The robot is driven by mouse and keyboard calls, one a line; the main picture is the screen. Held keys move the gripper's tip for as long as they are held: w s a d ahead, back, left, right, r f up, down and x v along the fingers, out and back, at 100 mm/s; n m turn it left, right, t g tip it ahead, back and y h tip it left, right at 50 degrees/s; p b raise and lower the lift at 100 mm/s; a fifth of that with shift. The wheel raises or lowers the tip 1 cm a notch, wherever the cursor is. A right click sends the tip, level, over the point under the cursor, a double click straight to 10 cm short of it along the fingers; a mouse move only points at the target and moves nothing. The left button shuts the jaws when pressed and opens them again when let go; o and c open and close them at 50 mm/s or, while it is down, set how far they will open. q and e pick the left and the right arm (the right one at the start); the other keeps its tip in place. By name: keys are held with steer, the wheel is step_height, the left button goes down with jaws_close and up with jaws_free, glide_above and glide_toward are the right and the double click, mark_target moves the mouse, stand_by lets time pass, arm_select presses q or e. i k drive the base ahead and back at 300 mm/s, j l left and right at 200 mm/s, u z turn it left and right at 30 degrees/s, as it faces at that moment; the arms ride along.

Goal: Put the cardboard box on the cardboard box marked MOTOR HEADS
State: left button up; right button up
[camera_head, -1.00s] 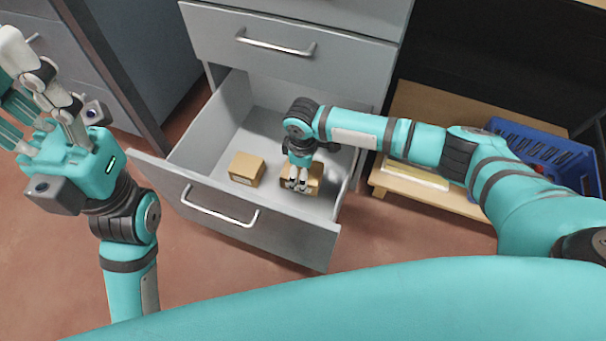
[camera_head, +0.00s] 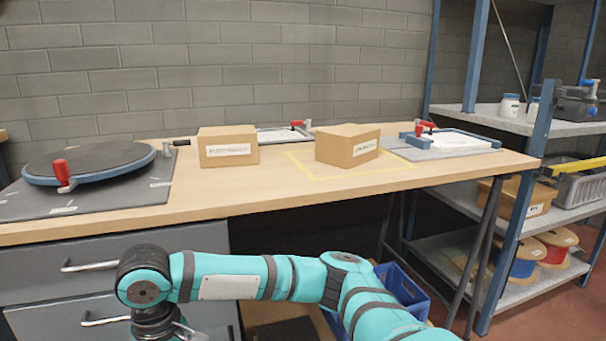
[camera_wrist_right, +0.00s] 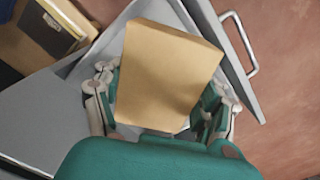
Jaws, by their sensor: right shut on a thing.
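My right gripper (camera_wrist_right: 160,92) is shut on a plain cardboard box (camera_wrist_right: 167,62) in the right wrist view, with a finger on each side of it. The box is over the open grey drawer; the height of the gap under it cannot be told. In the head view, the held box and the fingers are out of sight below the frame. Two labelled cardboard boxes stand on the workbench: a left one (camera_head: 228,148) and a right one (camera_head: 347,146) inside a yellow taped outline. Their labels are too small to read. My left gripper is out of view.
The wooden workbench (camera_head: 255,192) has a round turntable (camera_head: 90,163) at its left and a red-handled fixture (camera_head: 450,141) at its right. The open drawer's front (camera_wrist_right: 222,60) with its handle is beside the held box. Shelving (camera_head: 545,130) stands at the right.

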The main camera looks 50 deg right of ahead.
mark_target(350, 129)
steer(key=k+l, duration=0.15)
steer(key=l, duration=0.25)
steer(key=k+l, duration=0.15)
steer(key=l, duration=0.25)
steer(key=k+l, duration=0.1)
steer(key=l, duration=0.3)
steer(key=k+l, duration=0.15)
steer(key=l, duration=0.25)
steer(key=k+l, duration=0.15)
steer(key=l, duration=0.25)
steer(key=k+l, duration=0.15)
steer(key=l, duration=0.25)
